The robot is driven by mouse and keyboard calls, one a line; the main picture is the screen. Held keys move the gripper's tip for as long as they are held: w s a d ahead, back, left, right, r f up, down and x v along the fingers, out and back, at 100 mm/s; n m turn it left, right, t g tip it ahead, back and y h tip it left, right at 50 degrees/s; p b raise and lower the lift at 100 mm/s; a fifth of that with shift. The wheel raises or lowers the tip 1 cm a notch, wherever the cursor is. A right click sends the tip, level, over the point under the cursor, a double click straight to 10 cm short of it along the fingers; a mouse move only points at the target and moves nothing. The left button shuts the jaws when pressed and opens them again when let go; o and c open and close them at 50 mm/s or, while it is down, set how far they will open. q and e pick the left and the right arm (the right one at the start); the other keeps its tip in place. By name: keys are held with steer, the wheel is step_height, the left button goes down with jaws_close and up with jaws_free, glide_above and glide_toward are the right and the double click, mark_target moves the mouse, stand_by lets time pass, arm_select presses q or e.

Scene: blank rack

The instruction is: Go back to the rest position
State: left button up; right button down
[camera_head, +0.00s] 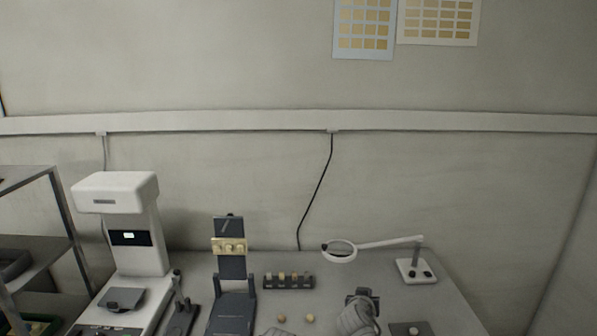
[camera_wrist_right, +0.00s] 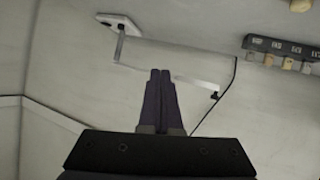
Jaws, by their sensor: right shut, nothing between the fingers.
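My right gripper (camera_wrist_right: 160,72) shows in the right wrist view, its two dark fingers together with nothing between them. Its tips point at the back wall, with the magnifier lamp's white base (camera_wrist_right: 118,22) and arm beyond. In the head view a grey rounded arm part with a dark end (camera_head: 360,312) stands at the bottom, right of centre, probably my right arm; its fingers cannot be made out there. The small dark rack (camera_head: 288,282) with several tan blocks is left of it, and shows at the upper right of the wrist view (camera_wrist_right: 285,48). My left gripper is not in view.
The magnifier lamp (camera_head: 341,251) stands at the back right of the table. A white machine (camera_head: 140,230) is at the left, and a dark stand (camera_head: 232,266) with a tan piece is left of the rack. Two small round pieces lie in front of the rack. Shelving is far left.

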steer(key=s+a+f+n+g, duration=0.1)
steer(key=s+a+f+g, duration=0.1)
steer(key=s, duration=0.2)
steer(key=s+a+f+g+y+p, duration=0.1)
steer(key=s+a+f+g, duration=0.2)
steer(key=s, duration=0.1)
steer(key=s+a+f+n+g+p, duration=0.1)
steer(key=s+a+f+g, duration=0.1)
steer(key=s, duration=0.3)
steer(key=shift+a+f+n+y, duration=0.15)
steer(key=shift+n+y, duration=0.15)
steer(key=shift+y, duration=0.1)
steer(key=s+a+n+g, duration=0.1)
steer(key=s+a+g, duration=0.1)
steer(key=s, duration=0.3)
steer(key=s+a+f+n+g+y, duration=0.1)
steer(key=s+a+n+g, duration=0.1)
steer(key=s, duration=0.4)
steer(key=shift+s+a+f+g+y+p, duration=0.2)
steer(key=shift+a+g+y+p, duration=0.15)
steer(key=shift+a+g, duration=0.4)
